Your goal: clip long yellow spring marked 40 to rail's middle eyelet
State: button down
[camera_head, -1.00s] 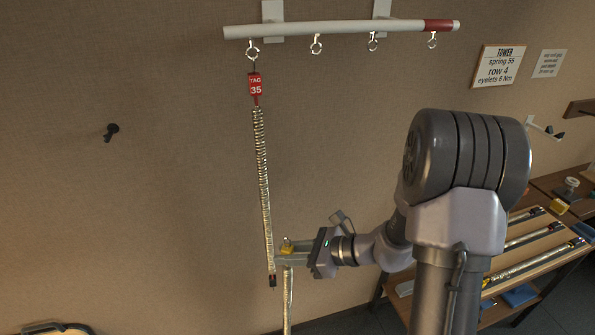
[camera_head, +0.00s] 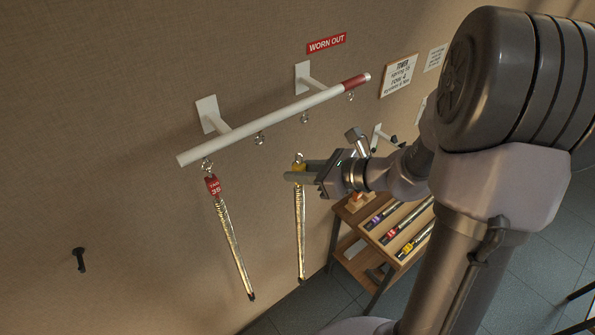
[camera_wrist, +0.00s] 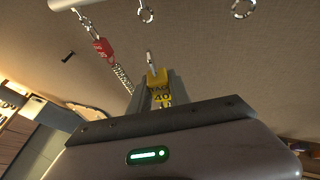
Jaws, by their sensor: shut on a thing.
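My gripper (camera_head: 297,172) is shut on the yellow tag (camera_head: 298,166) of a long spring (camera_head: 300,235), which hangs straight down below it. In the wrist view the tag (camera_wrist: 160,88) reads 40, and a metal clip (camera_wrist: 151,62) points up from it, apart from any eyelet. The white rail (camera_head: 265,123) is above and beyond the gripper. Several eyelets hang under it, including a bare second one from the left (camera_head: 258,139) and a bare third (camera_head: 304,118). The bare second eyelet also shows in the wrist view (camera_wrist: 146,15).
A spring with a red tag 35 (camera_head: 213,185) hangs from the rail's leftmost eyelet, left of my held spring. A wooden rack (camera_head: 395,225) with several springs stands lower right. A black wall hook (camera_head: 80,259) is at left. A WORN OUT sign (camera_head: 326,43) is above the rail.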

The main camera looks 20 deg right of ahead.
jog(key=shift+w+f, duration=0.1)
jog(key=w+a+b, duration=0.1)
jog(key=w+a, duration=0.3)
jog(key=w, duration=0.1)
jog(key=shift+w+a, duration=0.2)
jog(key=shift+a, duration=0.2)
dwell(0.5)
jog(key=shift+w+a+b, duration=0.4)
jog(key=shift+w+a, duration=0.5)
jog(key=shift+w, duration=0.15)
jog(key=shift+f+b, duration=0.35)
jog(key=shift+b, duration=0.2)
